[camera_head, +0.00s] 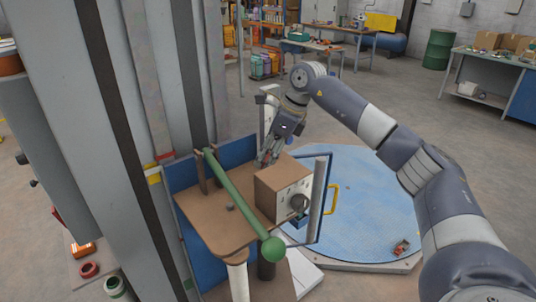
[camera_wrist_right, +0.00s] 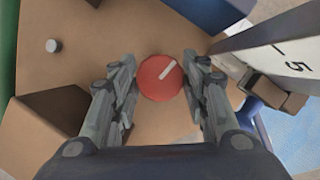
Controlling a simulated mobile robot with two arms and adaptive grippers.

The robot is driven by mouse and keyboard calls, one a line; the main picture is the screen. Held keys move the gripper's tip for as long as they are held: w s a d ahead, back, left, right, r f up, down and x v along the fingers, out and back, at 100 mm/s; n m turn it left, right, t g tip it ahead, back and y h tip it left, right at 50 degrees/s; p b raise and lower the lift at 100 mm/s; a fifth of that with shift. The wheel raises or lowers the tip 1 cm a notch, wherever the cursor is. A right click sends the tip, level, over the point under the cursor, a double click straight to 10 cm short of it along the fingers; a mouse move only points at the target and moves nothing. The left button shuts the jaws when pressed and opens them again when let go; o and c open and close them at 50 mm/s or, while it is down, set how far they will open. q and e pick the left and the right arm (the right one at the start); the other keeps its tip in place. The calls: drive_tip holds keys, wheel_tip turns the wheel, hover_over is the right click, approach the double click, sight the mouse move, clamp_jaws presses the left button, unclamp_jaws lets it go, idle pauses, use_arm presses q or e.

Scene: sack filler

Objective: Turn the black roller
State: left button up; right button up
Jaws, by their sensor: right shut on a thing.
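My right gripper (camera_head: 268,160) reaches down to the brown panel (camera_head: 215,222) behind the brown box. In the right wrist view its two fingers (camera_wrist_right: 160,95) stand on either side of a round red knob (camera_wrist_right: 160,78) with a white mark, and are shut on it. I cannot pick out a black roller for certain. A dark round knob (camera_head: 299,203) is on the box's dial face, and a dark upright cylinder (camera_head: 266,268) is below the panel. My right gripper is at neither. My left gripper is not in view.
The brown box (camera_head: 284,187) stands beside the gripper. A green lever with a ball end (camera_head: 273,249) runs across the panel. A blue round platform (camera_head: 365,200) lies beyond.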

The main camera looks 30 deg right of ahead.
drive_tip(key=shift+r, duration=0.1)
drive_tip(key=o, duration=1)
drive_tip(key=v, duration=1.2)
